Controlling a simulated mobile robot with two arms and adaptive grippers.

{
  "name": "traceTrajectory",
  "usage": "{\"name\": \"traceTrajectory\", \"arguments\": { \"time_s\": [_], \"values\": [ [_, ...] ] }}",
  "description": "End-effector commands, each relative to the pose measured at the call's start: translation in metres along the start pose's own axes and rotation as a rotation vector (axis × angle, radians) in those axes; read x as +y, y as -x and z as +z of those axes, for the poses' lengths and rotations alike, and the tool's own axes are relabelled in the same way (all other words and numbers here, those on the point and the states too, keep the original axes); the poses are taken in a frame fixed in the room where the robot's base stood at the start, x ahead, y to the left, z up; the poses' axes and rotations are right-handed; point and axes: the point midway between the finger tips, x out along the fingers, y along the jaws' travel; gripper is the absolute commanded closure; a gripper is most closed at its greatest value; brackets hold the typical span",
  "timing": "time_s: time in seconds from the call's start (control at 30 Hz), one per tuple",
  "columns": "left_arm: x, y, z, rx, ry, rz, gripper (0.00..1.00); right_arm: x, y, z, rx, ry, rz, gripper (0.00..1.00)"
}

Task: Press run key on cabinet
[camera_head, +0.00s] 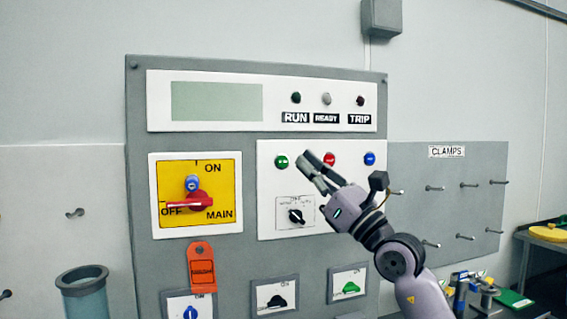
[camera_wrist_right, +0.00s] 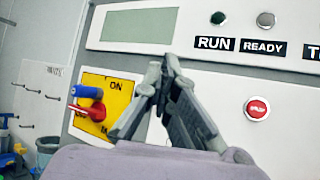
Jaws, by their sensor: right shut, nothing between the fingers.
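The grey cabinet (camera_head: 140,140) has a white key panel (camera_head: 265,225) with a green key (camera_head: 282,162), a red key (camera_head: 329,159) and a blue key (camera_head: 369,158) in a row. My right gripper (camera_head: 305,156) is shut and empty, its fingertips between the green and red keys in the head view. I cannot tell whether it touches the panel. In the right wrist view, the shut fingers (camera_wrist_right: 165,68) stand left of the red key (camera_wrist_right: 257,108); the green key is not visible. The RUN lamp (camera_head: 296,98) above looks dark green. My left gripper is not in view.
A yellow main switch plate (camera_head: 225,175) with a red handle (camera_head: 190,204) is left of the keys. An orange tag (camera_head: 201,275) hangs below it. A black selector knob (camera_head: 297,216) is under the keys. A peg board (camera_head: 475,215) is at right.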

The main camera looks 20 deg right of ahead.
Motion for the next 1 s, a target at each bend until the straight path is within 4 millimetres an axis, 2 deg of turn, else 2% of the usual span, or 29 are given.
{"name": "traceTrajectory", "arguments": {
  "time_s": [0.27, 0.7, 1.0],
  "values": [
    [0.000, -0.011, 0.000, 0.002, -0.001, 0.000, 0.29, -0.006, -0.008, -0.009, 0.000, -0.003, 0.002, 1.00],
    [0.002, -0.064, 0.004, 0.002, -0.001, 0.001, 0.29, -0.036, -0.047, -0.041, -0.001, -0.005, 0.000, 1.00],
    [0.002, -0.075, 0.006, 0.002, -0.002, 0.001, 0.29, -0.044, -0.061, -0.045, -0.001, -0.003, 0.000, 1.00]
  ]
}}
